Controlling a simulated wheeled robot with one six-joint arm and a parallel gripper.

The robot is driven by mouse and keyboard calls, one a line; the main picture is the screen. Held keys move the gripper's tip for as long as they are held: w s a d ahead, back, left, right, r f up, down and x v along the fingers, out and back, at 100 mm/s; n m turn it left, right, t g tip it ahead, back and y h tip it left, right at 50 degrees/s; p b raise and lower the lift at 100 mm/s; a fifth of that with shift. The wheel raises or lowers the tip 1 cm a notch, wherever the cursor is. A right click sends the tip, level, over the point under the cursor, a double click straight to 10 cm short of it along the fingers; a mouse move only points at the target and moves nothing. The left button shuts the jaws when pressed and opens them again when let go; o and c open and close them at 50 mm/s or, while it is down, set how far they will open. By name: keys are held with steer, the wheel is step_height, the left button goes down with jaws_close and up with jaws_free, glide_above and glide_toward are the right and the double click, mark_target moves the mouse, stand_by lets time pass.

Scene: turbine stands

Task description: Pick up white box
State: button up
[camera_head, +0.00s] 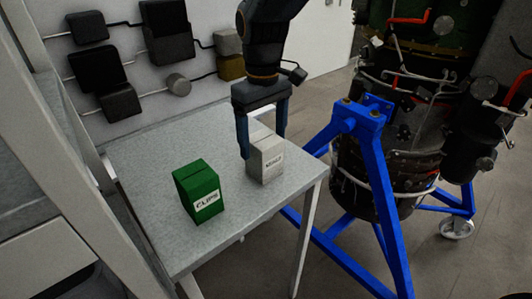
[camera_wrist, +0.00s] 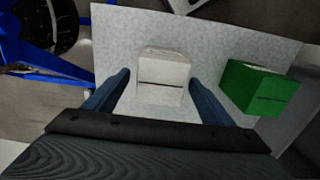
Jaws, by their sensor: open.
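In the wrist view the white box (camera_wrist: 163,76) lies between the two fingertips of my gripper (camera_wrist: 162,78), with a gap on both sides. The fingers are open and do not visibly touch it.
A green box (camera_head: 198,191) labelled CLIPS stands on the table to the left of the white box; it also shows in the wrist view (camera_wrist: 257,88). A blue stand (camera_head: 372,165) with a dark turbine (camera_head: 375,150) is close to the table's right.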

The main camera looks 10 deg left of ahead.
steer(key=shift+s+f+p, duration=0.2)
steer(key=shift+f+p, duration=0.1)
steer(key=shift+f, duration=0.5)
steer(key=shift+d+f+p, duration=0.1)
steer(key=shift+f+p, duration=0.7)
steer(key=shift+f, duration=1.45)
steer(key=c, duration=1.6)
steer(key=shift+r+b, duration=1.25)
steer(key=shift+r, duration=3.8)
